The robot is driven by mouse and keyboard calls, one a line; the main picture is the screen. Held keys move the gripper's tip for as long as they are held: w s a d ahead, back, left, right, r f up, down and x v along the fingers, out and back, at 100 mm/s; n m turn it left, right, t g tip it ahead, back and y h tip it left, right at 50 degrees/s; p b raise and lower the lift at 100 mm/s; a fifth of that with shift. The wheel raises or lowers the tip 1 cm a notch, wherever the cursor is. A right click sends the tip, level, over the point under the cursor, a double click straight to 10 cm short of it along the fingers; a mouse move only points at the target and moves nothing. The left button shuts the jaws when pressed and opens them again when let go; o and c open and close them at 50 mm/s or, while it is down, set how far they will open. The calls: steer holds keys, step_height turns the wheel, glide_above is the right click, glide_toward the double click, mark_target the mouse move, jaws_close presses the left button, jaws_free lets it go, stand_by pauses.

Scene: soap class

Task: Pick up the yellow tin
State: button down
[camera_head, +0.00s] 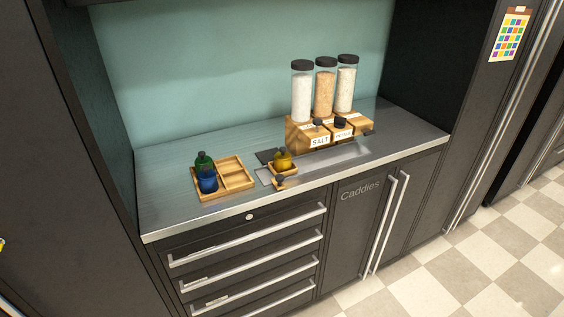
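A small rounded yellow container (282,161) with a dark top stands upright in a small square wooden tray (291,171) on the counter. It is the only yellow vessel I can make out, and I cannot tell whether it is a tin or a bottle.
A wooden compartment tray (236,180) at left holds a green bottle (204,160) and a blue one (207,181). A small dark-topped item (279,183) sits in front of the yellow container. A wooden dispenser stand (297,137) with three tall jars is behind right. Counter is clear at left (165,200).

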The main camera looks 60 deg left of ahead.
steer(key=shift+c, duration=0.9)
jaws_free()
